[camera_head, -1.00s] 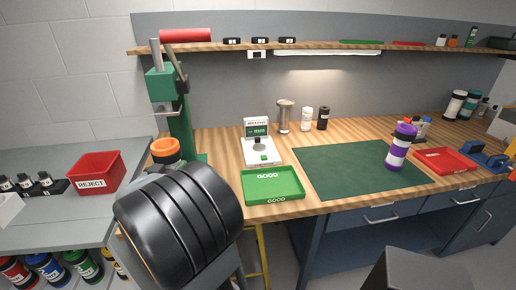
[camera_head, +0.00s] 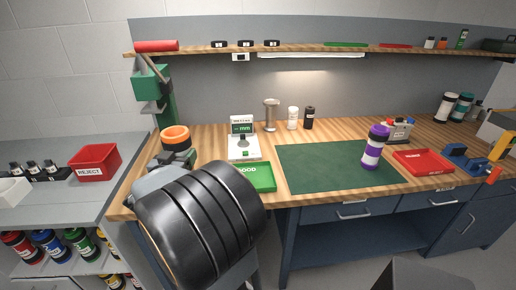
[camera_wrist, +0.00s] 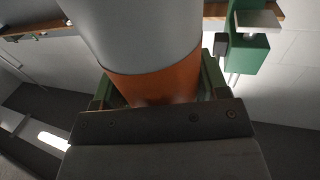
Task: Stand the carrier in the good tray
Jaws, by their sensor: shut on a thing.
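My gripper (camera_head: 180,157) is shut on a carrier with an orange end (camera_head: 175,136), held left of the good tray. In the wrist view the carrier shows a pale grey body (camera_wrist: 145,35) and an orange band (camera_wrist: 155,82) between the jaws (camera_wrist: 158,100). In the head view its lower part is hidden by the gripper and my black arm link. The green good tray (camera_head: 262,186) lies on the bench at the front, partly covered by my arm link. The visible part of the tray looks empty.
A measuring stand (camera_head: 243,145) sits behind the tray. A green press (camera_head: 150,95) stands behind the held carrier. A purple and white carrier (camera_head: 375,147) stands on the green mat (camera_head: 320,167). Red trays lie far left (camera_head: 95,160) and right (camera_head: 424,163).

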